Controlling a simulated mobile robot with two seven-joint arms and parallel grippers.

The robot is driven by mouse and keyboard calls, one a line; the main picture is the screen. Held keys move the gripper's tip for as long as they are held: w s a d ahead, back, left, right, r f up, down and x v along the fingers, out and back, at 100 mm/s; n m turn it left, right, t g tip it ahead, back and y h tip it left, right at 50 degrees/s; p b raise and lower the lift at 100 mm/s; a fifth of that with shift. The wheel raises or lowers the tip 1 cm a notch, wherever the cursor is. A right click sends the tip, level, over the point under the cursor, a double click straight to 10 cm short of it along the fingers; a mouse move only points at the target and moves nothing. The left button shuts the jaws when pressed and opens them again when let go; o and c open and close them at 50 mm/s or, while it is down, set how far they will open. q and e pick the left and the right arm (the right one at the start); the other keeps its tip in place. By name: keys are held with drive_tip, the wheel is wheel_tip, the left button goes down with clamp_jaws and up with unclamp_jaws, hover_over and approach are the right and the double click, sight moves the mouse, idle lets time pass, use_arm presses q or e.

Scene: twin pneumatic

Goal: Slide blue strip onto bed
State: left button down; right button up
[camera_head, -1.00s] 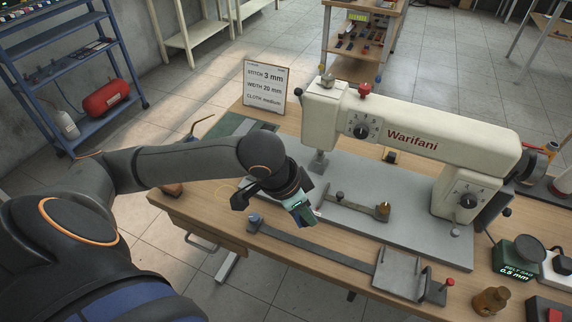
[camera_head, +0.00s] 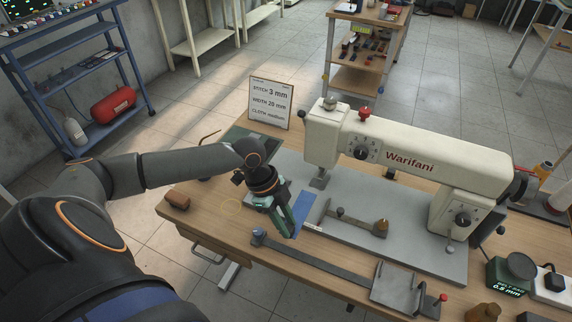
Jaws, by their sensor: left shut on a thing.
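The blue strip (camera_head: 302,207) shows just right of my left gripper (camera_head: 293,234), at the left front part of the grey bed (camera_head: 345,236) of the Warifani machine (camera_head: 400,157). The gripper points down and is shut, apparently on the strip's near end, with its fingers hiding part of it. Whether the strip lies flat on the bed or sits slightly above it is hard to tell. My right gripper is not in view.
A long grey lever (camera_head: 320,270) runs along the table's front. A sign (camera_head: 270,103) stands behind. A brown block (camera_head: 177,201) sits at the left on the wooden table.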

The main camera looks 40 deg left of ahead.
sight(300, 204)
use_arm(q)
drive_tip(key=shift+w+f, duration=0.2)
drive_tip(key=shift+f, duration=0.85)
drive_tip(key=shift+w+f, duration=0.2)
drive_tip(key=shift+f, duration=0.8)
drive_tip(key=w+b, duration=0.2)
drive_tip(key=shift+w+a, duration=0.4)
drive_tip(key=w+b, duration=0.2)
drive_tip(key=w+a+b, duration=0.1)
drive_tip(key=w+b, duration=0.1)
drive_tip(key=w, duration=0.1)
drive_tip(key=shift+w+a+b, duration=0.15)
drive_tip(key=shift+w+b, duration=0.1)
drive_tip(key=shift+b, duration=0.15)
drive_tip(key=shift+f, duration=0.25)
drive_tip(key=shift+f, duration=0.1)
drive_tip(key=c, duration=0.5)
unclamp_jaws()
drive_tip(key=shift+c, duration=0.2)
drive_tip(key=v, duration=1.2)
drive_tip(key=shift+r, duration=0.25)
drive_tip(key=shift+s+a, duration=0.1)
drive_tip(key=shift+s, duration=0.05)
